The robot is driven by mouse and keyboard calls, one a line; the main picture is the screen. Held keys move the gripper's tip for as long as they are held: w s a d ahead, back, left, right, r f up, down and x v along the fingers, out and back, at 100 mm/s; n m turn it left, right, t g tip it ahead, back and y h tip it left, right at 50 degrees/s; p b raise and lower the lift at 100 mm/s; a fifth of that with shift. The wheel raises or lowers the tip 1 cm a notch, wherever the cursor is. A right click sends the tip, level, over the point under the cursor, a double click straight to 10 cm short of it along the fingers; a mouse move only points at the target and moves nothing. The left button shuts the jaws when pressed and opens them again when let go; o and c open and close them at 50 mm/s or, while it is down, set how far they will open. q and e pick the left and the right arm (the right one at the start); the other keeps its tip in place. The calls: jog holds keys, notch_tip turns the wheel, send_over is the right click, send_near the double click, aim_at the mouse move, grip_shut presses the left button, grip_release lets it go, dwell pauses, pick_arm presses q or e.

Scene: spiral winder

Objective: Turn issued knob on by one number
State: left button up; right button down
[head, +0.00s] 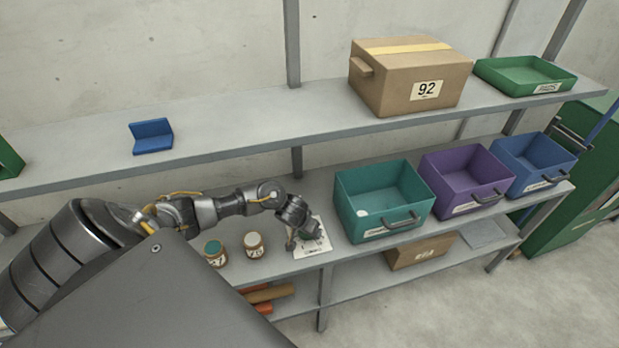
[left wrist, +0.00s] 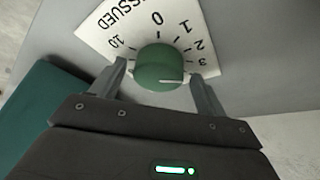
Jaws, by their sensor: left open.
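The green round knob (left wrist: 160,66) sits on a white dial plate (left wrist: 98,30) marked ISSUED, with numbers including 10, 0, 1, 2 and 3 around it. A pale pointer line shows on the knob's lower right; I cannot tell exactly which number it points to. My left gripper (left wrist: 157,80) is open, one finger on each side of the knob. I see no clear contact. In the head view the dial plate (head: 318,246) lies on the lower shelf and my left gripper (head: 297,240) covers the knob. My right gripper is not in view.
Two jars (head: 215,254) (head: 254,245) stand left of the plate. A teal bin (head: 352,208) stands close to its right, then purple (head: 440,189) and blue (head: 510,172) bins. The upper shelf (head: 240,125) runs above, holding a numbered carton (head: 392,92).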

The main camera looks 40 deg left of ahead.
pick_arm(q)
jog(key=shift+w+f, duration=0.1)
jog(key=shift+c, duration=0.6)
jog(key=c, duration=0.9)
jog(key=shift+o, duration=0.2)
